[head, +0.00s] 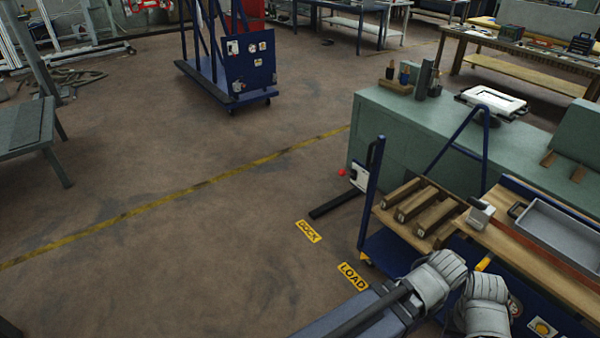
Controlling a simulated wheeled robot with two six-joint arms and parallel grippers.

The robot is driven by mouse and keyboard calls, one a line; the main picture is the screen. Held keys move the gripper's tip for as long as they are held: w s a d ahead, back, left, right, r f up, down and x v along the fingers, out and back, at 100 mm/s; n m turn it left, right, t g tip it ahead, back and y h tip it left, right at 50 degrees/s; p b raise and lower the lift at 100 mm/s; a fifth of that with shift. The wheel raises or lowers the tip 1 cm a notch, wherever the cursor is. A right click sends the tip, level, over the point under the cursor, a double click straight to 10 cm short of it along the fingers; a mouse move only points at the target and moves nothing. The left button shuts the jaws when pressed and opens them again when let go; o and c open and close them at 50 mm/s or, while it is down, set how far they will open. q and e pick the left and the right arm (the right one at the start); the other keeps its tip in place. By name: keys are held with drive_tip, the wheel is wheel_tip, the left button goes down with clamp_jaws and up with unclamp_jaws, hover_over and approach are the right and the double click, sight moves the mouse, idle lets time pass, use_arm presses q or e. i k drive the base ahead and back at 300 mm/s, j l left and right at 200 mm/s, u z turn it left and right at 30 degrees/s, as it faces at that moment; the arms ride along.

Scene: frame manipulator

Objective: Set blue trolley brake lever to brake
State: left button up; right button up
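A blue trolley (249,70) with an upright frame and a label-covered end panel stands on small wheels at the back. A small pale fitting shows low on its panel, too small to identify as a brake lever. A nearer blue-framed trolley (376,180) with a wooden top stands at the right. A short yellow piece (484,262) shows by its front edge; I cannot tell whether it is a lever.
A green workbench (420,115) stands behind the nearer trolley. Yellow floor signs read DOCK (308,231) and LOAD (352,276). Open floor (180,160) fills the middle and left, crossed by a yellow line.

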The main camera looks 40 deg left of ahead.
sight(342, 171)
drive_tip(key=u, duration=1.05)
drive_tip(key=i+j+u, duration=0.1)
drive_tip(key=i+j, duration=0.2)
drive_tip(key=i+j+u, duration=0.1)
drive_tip(key=i+j, duration=0.2)
drive_tip(key=i, duration=0.25)
